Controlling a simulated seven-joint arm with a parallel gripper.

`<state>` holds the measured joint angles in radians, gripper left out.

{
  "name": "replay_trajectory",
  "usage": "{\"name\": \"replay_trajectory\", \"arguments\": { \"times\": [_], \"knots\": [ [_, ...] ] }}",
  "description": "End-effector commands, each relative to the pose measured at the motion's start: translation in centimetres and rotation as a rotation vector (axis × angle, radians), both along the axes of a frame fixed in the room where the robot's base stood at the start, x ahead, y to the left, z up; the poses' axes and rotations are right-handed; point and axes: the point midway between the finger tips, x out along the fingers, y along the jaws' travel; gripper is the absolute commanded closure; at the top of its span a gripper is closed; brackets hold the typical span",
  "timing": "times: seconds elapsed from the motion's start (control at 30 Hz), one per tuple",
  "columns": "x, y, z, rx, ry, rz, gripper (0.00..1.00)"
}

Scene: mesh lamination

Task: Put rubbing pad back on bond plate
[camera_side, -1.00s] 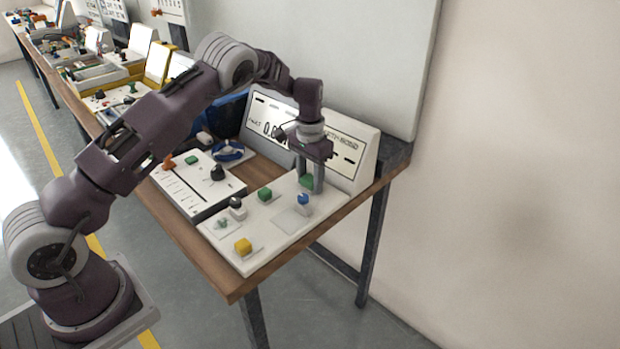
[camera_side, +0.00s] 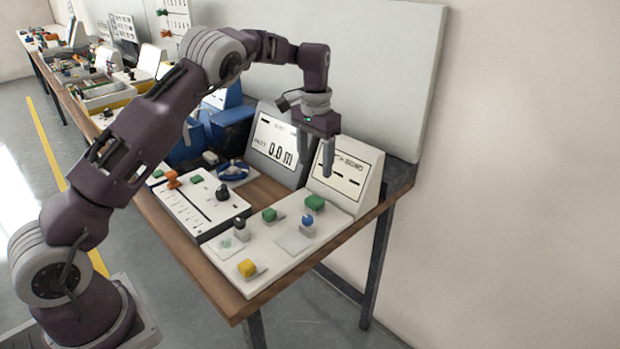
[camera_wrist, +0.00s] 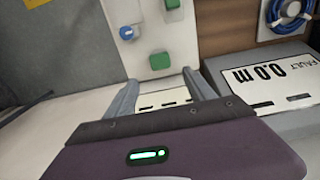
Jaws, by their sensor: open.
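My gripper (camera_side: 314,165) is open and empty, pointing down above the far right end of a long white board (camera_side: 275,266). Below its fingers, a green block (camera_side: 315,202) rests on the board, apart from them. In the wrist view this block (camera_wrist: 160,61) lies just beyond the open fingers (camera_wrist: 162,78). A blue-topped piece (camera_side: 308,221) stands beside a pale square plate (camera_side: 293,242). A second green block (camera_side: 269,215) and a yellow block (camera_side: 247,268) sit on small pale plates. I cannot tell which piece is the rubbing pad or which plate is the bond plate.
Two tilted display panels (camera_side: 345,172) (camera_side: 278,142) stand behind the board, close to my gripper. A white slider panel (camera_side: 192,205) with an orange piece (camera_side: 172,179) lies to the left. A dark-topped knob (camera_side: 240,226) stands on the board. The space above the board's front is clear.

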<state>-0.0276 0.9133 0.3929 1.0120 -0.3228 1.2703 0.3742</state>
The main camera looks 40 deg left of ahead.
Motion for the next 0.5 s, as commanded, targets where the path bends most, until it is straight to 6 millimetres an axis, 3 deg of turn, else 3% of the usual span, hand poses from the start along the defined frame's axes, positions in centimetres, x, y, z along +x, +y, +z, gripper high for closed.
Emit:
{"name": "replay_trajectory", "arguments": {
  "times": [0.17, 0.27, 0.37, 0.47, 0.5],
  "knots": [
    [0.0, 0.0, 0.4, 0.000, -0.001, 0.001, 0.37],
    [-0.8, -0.3, 2.6, -0.011, -0.025, 0.017, 0.37],
    [-3.7, -1.5, 7.9, -0.039, -0.087, 0.054, 0.37],
    [-9.1, -3.5, 13.4, -0.071, -0.162, 0.079, 0.37],
    [-11.7, -4.5, 15.3, -0.081, -0.194, 0.082, 0.37]
  ]
}}
